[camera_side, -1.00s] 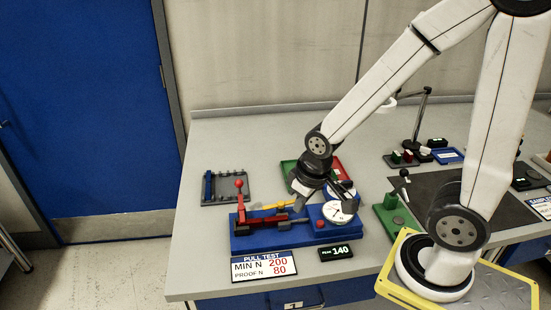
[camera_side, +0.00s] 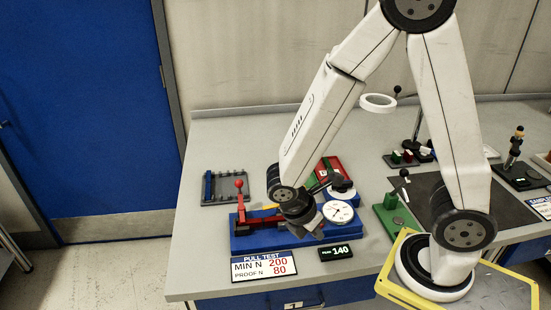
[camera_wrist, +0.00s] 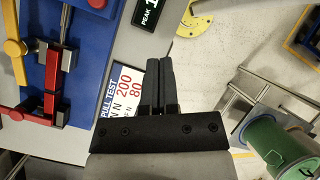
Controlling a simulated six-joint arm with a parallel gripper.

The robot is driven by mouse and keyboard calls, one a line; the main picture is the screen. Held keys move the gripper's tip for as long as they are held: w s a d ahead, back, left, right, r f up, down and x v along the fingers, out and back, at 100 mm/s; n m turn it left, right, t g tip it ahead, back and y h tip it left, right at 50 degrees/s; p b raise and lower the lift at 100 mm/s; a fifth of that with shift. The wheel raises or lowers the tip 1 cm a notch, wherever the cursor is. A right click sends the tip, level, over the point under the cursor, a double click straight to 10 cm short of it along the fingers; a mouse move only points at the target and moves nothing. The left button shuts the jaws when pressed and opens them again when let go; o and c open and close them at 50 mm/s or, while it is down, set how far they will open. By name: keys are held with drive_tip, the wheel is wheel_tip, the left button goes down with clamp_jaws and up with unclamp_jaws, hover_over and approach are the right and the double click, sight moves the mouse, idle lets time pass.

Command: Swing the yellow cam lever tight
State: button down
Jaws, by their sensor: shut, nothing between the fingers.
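The yellow cam lever (camera_side: 270,207) is on the blue pull-test fixture (camera_side: 243,243), partly hidden behind my wrist in the side view. In the wrist view the lever (camera_wrist: 14,47) is at the upper left, its rounded end near the red clamp parts (camera_wrist: 51,85). My gripper (camera_wrist: 160,62) is shut and empty, apart from the lever, with the fingers over the sign and bench front edge in that view. In the side view my gripper (camera_side: 316,229) is low over the fixture's right half, below the dial gauge (camera_side: 339,211).
A red-knobbed upright handle (camera_side: 239,190) stands at the fixture's left. A display (camera_side: 337,252) reading 140 and a pull-test sign (camera_side: 262,266) are in front. A dark rack (camera_side: 225,188) lies behind left, and a red tray (camera_side: 331,170) behind. Bare bench lies left of the fixture.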

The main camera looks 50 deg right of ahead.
drive_tip(key=w+n+t+h, duration=0.1)
drive_tip(key=n+h, duration=0.3)
drive_tip(key=n, duration=0.4)
drive_tip(key=w+a+n+t+h, duration=0.1)
drive_tip(key=w+n+t+h, duration=0.1)
drive_tip(key=n, duration=0.6)
drive_tip(key=w+n+t+h, duration=0.1)
drive_tip(key=n+t+h, duration=0.2)
drive_tip(key=n+h, duration=0.2)
drive_tip(key=shift+w+a+f+n+h, duration=0.1)
drive_tip(key=shift+w+a+n+h, duration=0.05)
drive_tip(key=shift+n, duration=0.75)
drive_tip(key=shift+w+a+f+n+h, duration=0.1)
drive_tip(key=shift+w+n+h, duration=0.05)
drive_tip(key=shift+n, duration=0.75)
drive_tip(key=shift+d, duration=0.1)
drive_tip(key=shift+x, duration=4.75)
drive_tip(key=shift+w+d+f, duration=0.25)
drive_tip(key=shift+w+d, duration=0.6)
drive_tip(key=shift+w, duration=0.15)
drive_tip(key=shift+w+d+f, duration=0.15)
drive_tip(key=shift+w+d, duration=0.3)
drive_tip(key=shift+w, duration=0.25)
